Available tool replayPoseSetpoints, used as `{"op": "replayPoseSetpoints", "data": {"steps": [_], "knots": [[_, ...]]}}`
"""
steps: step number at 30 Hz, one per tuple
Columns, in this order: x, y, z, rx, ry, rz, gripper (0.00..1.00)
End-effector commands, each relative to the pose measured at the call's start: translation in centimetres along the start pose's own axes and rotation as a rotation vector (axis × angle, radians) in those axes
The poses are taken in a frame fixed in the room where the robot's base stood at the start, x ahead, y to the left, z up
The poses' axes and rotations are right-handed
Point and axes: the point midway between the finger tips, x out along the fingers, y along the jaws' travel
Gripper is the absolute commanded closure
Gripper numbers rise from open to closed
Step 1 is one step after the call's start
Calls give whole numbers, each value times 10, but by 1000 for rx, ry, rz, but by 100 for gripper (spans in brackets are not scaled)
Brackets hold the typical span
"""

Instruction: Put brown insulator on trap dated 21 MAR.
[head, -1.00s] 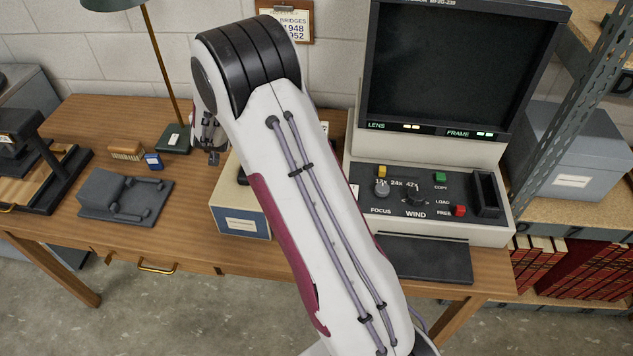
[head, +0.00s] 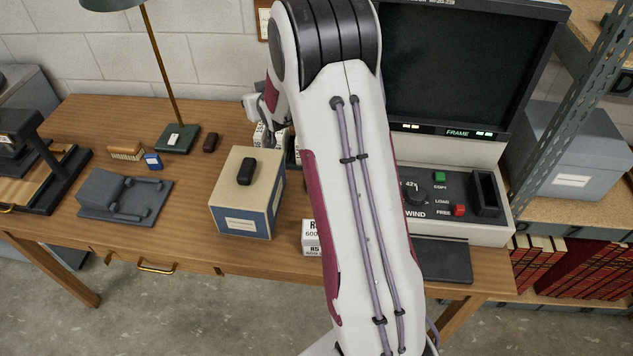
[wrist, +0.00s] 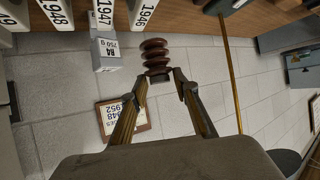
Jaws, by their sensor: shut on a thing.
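In the wrist view, the brown insulator (wrist: 154,56), a ribbed dark red-brown stack, is between the fingertips of my gripper (wrist: 160,80). My gripper is shut on its narrow end, and the ribbed part projects beyond the tips. In the head view, my arm hides the insulator and most of the gripper, which is above the back of the desk. I cannot make out a trap dated 21 MAR. A small dark object (head: 246,171) lies on a cream and blue box (head: 240,222), and another (head: 210,142) lies by the lamp base; no date is readable on either.
White boxes marked 1948 (wrist: 54,12), 1947 and 1946 and a grey labelled box (wrist: 105,50) are near the gripper. A green lamp (head: 176,138), grey cradle (head: 118,195) and film reader (head: 485,215) stand on the desk (head: 175,235). Bare wood lies left of the cream box.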

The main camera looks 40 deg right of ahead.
Motion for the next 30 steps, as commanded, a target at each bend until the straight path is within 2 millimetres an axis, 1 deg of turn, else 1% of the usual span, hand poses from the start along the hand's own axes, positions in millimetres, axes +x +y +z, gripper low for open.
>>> {"op": "replayPoseSetpoints", "data": {"steps": [3, 11, 17, 23, 30], "knots": [[-6, 12, 1, -6, 0, -11, 94], [-21, 35, 8, -26, 0, -46, 94], [-37, 52, 16, -43, 1, -79, 94], [-57, 70, 29, -64, 0, -118, 94], [-92, 89, 55, -96, -1, -179, 94]]}}
